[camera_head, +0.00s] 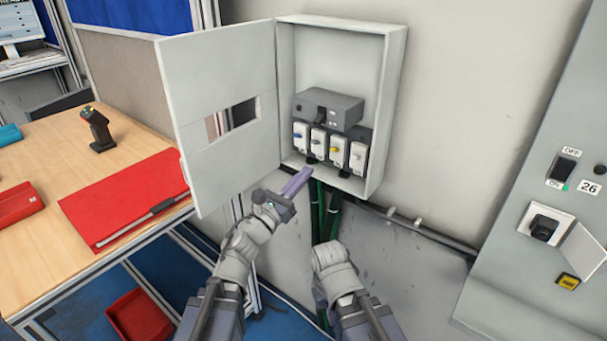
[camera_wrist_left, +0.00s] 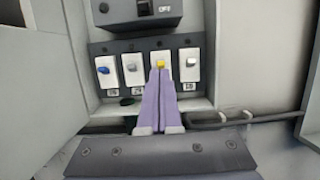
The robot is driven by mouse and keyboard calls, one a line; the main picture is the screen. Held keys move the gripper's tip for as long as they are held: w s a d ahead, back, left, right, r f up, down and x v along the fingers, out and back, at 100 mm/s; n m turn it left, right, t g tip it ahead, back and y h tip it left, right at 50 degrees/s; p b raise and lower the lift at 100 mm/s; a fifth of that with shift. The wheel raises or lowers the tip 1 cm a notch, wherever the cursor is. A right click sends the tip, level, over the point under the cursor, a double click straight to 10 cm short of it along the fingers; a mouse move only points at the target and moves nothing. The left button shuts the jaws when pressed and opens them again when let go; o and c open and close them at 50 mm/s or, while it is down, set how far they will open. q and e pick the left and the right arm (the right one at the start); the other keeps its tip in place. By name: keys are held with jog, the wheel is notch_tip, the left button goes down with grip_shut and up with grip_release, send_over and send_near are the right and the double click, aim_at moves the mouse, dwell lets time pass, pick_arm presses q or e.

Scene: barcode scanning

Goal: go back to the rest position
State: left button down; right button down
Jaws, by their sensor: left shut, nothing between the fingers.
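My left gripper (camera_head: 297,182) is shut and empty, with its purple fingers pointing up toward the open breaker box (camera_head: 398,80). In the left wrist view the closed fingers (camera_wrist_left: 159,80) overlap the lower part of the switch with the yellow knob (camera_wrist_left: 160,63); I cannot tell whether they touch it. The box holds a row of several white switches (camera_head: 337,150) below a dark grey main unit (camera_head: 330,105). My right arm shows at the lower middle of the head view, but its gripper fingers cannot be seen.
The box door (camera_head: 222,75) hangs open to the left, close to my left arm. A wooden table (camera_head: 40,245) with a red folder (camera_head: 125,195) and a scanner-like device (camera_head: 98,130) stands at left. A grey panel (camera_head: 500,270) stands at right. Green cables (camera_head: 318,215) hang below the box.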

pick_arm(q)
jog(key=w+a+f+n+y+p, duration=0.3)
jog(key=w+a+n+y, duration=0.25)
jog(key=n+y, duration=0.75)
jog(key=s+a+f+n+g+p, duration=0.4)
jog(key=f+n, duration=0.3)
jog(key=n, duration=0.6)
jog(key=s+d+f+n+g+p, duration=0.1)
jog(key=s+f+n+g, duration=0.1)
jog(key=s+n+g, duration=0.2)
jog(key=s+d+f+n+g+p, duration=0.1)
jog(key=s+n+g, duration=0.4)
jog(key=s, duration=0.5)
jog(key=s+d+f+n+g+p, duration=0.1)
jog(key=s+d+f+n+g, duration=0.2)
jog(key=s, duration=0.4)
notch_tip(320, 180, down, 2)
jog(key=shift+d+n+g+y, duration=0.25)
jog(key=shift+n+g+y, duration=0.05)
jog(key=shift+n+g, duration=0.4)
